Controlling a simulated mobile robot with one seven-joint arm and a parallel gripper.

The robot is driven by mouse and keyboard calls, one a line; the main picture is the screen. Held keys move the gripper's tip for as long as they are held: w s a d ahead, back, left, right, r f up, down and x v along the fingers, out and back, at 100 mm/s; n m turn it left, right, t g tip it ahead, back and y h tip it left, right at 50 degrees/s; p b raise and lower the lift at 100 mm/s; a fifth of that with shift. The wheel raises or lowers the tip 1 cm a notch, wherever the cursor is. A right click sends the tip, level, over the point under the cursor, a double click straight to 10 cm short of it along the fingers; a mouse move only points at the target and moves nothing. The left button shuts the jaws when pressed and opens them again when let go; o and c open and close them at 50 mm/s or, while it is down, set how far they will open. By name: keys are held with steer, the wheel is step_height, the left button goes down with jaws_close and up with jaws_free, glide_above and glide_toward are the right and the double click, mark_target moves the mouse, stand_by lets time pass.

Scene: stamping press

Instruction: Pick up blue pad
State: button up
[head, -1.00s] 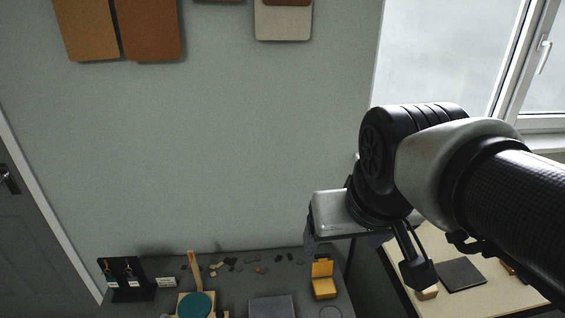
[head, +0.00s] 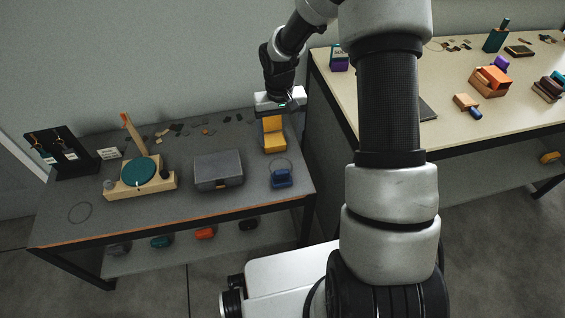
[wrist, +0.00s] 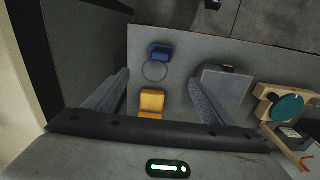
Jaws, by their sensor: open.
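The blue pad (head: 282,180) sits near the front right corner of the grey left table, just in front of a thin ring outline. It also shows in the wrist view (wrist: 160,52), beyond the fingertips and close to the table edge. My gripper (wrist: 160,80) is open and empty, its two fingers spread wide above the table. In the head view my gripper (head: 281,107) hangs above the back right of the table, behind the blue pad and over the yellow open pad (head: 274,140). The yellow pad lies between the fingers as seen in the wrist view (wrist: 151,101).
A grey box (head: 218,170) stands left of the blue pad. A wooden stand with a teal disc (head: 140,170) is farther left. Dark scraps lie along the back. A beige table (head: 450,75) stands right. The tabletop around the blue pad is mostly clear.

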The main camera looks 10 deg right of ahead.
mark_target(282, 172)
step_height(282, 172, down, 15)
steer(key=b, duration=0.2)
steer(key=shift+r+b, duration=0.2)
steer(key=shift+b, duration=0.2)
steer(key=shift+s+d+f+b, duration=0.1)
steer(key=shift+f+b, duration=0.65)
steer(key=shift+f, duration=1.95)
steer(key=shift+c, duration=0.3)
steer(key=c, duration=1.1)
